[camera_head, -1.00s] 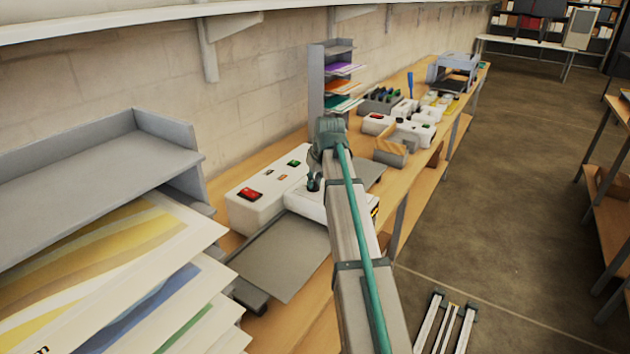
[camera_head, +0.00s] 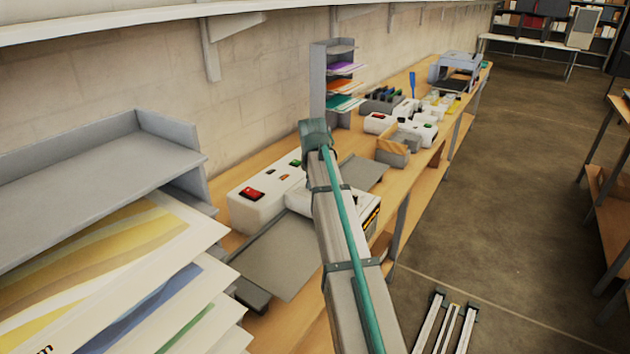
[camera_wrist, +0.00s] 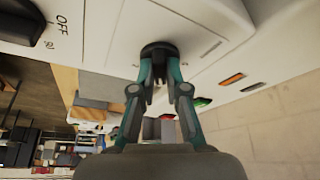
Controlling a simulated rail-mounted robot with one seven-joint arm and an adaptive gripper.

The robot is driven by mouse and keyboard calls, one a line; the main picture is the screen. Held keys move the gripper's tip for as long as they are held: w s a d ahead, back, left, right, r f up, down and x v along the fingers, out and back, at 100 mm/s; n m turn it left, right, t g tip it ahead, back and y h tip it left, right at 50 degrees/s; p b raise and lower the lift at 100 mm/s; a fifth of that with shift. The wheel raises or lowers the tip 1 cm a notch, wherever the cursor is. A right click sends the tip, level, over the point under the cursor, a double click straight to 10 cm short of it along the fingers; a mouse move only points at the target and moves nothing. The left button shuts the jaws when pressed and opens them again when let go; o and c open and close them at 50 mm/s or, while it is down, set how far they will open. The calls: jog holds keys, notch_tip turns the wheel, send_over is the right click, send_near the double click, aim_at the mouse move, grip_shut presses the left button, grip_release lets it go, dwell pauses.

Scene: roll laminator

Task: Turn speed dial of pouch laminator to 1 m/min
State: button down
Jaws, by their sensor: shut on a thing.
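The white pouch laminator (camera_head: 262,207) stands on the bench, with a red switch and small coloured indicators on top. In the wrist view, my gripper (camera_wrist: 160,62) is shut on a round black dial (camera_wrist: 157,47) on the laminator's white panel (camera_wrist: 205,60). The fingers cover part of the dial, and no pointer or speed number is readable. A second black knob (camera_wrist: 20,22) sits at the upper left beside the printed word OFF. In the head view my arm hides the gripper and the dial.
A grey tray (camera_head: 280,258) lies in front of the laminator, and another grey plate (camera_head: 360,174) lies behind it. A paper rack (camera_head: 100,160) stands close at the left. Beyond are a wooden box (camera_head: 392,150) and other small machines.

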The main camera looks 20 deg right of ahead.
jog(key=c, duration=1.2)
grip_release()
jog(key=v, duration=1.2)
